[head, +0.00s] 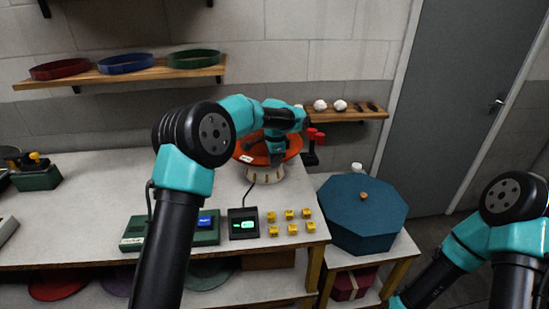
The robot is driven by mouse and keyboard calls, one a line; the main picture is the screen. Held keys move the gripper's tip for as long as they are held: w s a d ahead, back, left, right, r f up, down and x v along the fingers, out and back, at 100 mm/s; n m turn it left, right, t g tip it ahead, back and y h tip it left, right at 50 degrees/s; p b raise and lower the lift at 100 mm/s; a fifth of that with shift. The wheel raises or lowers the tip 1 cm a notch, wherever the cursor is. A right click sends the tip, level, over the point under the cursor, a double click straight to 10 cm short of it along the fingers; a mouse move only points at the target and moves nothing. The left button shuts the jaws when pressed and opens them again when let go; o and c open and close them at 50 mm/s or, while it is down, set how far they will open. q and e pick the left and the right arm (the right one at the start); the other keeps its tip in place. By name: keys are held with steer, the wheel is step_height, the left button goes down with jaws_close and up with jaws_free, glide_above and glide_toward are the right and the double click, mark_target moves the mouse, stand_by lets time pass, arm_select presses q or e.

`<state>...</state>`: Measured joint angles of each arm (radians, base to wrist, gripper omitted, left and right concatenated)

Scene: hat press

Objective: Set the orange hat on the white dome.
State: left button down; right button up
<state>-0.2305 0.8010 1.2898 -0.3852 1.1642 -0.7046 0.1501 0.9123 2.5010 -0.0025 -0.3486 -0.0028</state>
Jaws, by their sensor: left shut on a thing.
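The orange hat (250,147) is at the back of the workbench, brim spread wide, directly over a pale round base (266,175). The white dome itself is hidden, and I cannot tell whether the hat rests on it or hangs just above it. My left gripper (277,158) reaches over from the left and is shut on the hat, covering part of its middle and right side. My right arm is at the lower right, away from the hat, and its gripper is out of view.
A dark device with a green display (243,223) and several yellow cubes (290,215) lie at the bench front. A blue octagonal box (361,215) stands to the right. A red-topped stand (311,146) is close right of the hat. The bench's left middle (90,205) is clear.

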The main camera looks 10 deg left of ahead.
arm_select(q)
glide_toward(274, 195)
steer(key=shift+w+f, duration=0.15)
steer(key=shift+f, duration=3.15)
steer(key=c, duration=1.1)
jaws_free()
step_height(274, 195, up, 18)
steer(key=shift+d+f, duration=0.1)
steer(key=shift+f, duration=0.15)
steer(key=shift+f, duration=0.1)
